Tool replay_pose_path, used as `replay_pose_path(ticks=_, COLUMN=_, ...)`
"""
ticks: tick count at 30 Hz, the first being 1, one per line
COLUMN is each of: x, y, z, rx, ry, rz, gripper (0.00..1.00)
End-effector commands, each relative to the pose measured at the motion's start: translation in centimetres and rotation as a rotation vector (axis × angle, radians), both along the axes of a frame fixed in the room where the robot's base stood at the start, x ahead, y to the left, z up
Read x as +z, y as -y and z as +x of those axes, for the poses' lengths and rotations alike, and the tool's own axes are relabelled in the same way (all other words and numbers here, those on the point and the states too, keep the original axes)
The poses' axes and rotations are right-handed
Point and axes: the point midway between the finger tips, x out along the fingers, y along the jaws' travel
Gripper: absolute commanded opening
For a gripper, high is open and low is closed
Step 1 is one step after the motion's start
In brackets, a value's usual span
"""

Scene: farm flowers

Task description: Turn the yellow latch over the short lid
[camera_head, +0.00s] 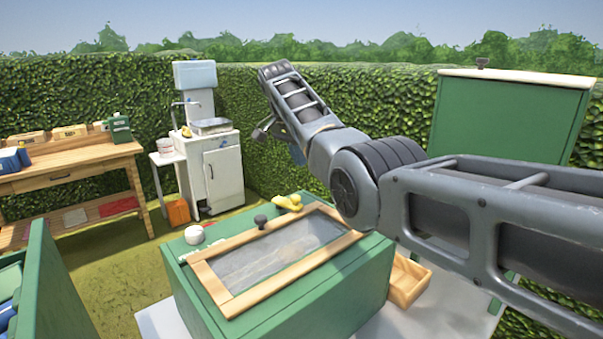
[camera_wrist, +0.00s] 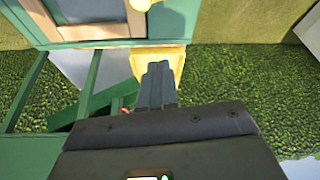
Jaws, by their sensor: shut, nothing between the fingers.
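The yellow latch (camera_head: 289,202) sits at the far edge of a wood-framed glass lid (camera_head: 225,290) on a green box (camera_head: 330,290). I cannot tell whether it overlaps the frame. A yellow piece (camera_wrist: 141,5), likely the same latch, is cut by the top edge of the wrist view, beside the lid's wooden frame (camera_wrist: 75,31). My gripper (camera_wrist: 158,68) is shut and empty, its fingertips apart from the yellow piece. In the head view the arm rises above the box, and the fingertips cannot be made out clearly.
A black knob (camera_head: 260,221) stands at the lid's far edge. A white round object (camera_head: 194,234) sits on the box's left part. A wooden tray (camera_head: 408,282) is beside the box. A workbench (camera_head: 70,165) and white cabinet (camera_head: 215,170) stand behind, before a hedge.

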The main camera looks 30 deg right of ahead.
Motion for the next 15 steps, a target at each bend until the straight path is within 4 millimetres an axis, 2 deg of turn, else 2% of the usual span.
replay_pose_path(ticks=3, x=1.6, y=-0.6, z=-0.1, rx=0.001, ry=0.002, rz=-0.001, gripper=0.00)
replay_pose_path(ticks=6, x=2.3, y=-0.8, z=-0.1, rx=0.000, ry=0.001, rz=-0.001, gripper=0.00)
replay_pose_path(ticks=15, x=2.7, y=-1.0, z=-0.2, rx=0.000, ry=0.000, rz=0.000, gripper=0.00)
